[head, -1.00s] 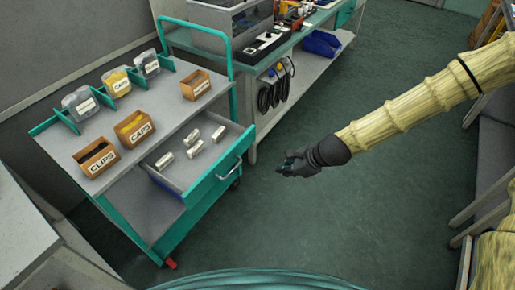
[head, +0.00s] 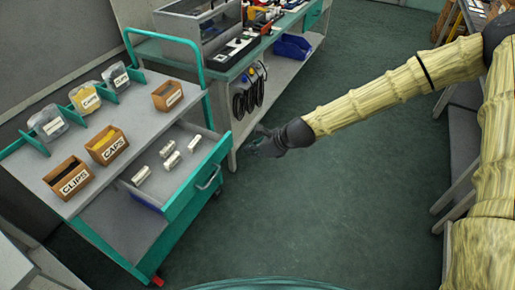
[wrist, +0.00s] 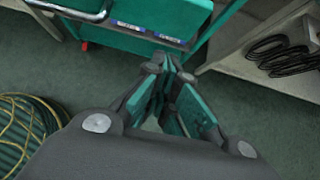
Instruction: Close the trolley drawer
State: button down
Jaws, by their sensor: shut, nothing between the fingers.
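The trolley (head: 120,218) stands at the left in the head view, teal and grey. In the wrist view my gripper (wrist: 172,68) points toward the trolley's teal side, and part of the drawer handle (wrist: 70,8) shows at the top left.
Open boxes labelled CLIPS (head: 68,178) and CAPS (head: 107,145) and several clear bins stand on the trolley top. A workbench (head: 262,55) with hanging black cables (head: 248,92) is behind. The floor right of the trolley is clear.

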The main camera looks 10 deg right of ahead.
aim_at(227, 153)
jog(key=shift+w+a+f+p, duration=0.25)
jog(key=shift+w+a+f, duration=0.25)
jog(key=shift+w+a, duration=0.35)
jog(key=shift+w+a+f+p, duration=0.25)
jog(key=shift+w+a+f, duration=0.3)
jog(key=shift+a, duration=0.5)
jog(key=shift+w+a+f+p, duration=0.25)
jog(key=shift+w+a+f, duration=0.35)
jog(key=shift+a, duration=0.35)
jog(key=shift+r, duration=0.1)
jog(key=shift+w+a, duration=0.1)
jog(key=shift+w, duration=0.1)
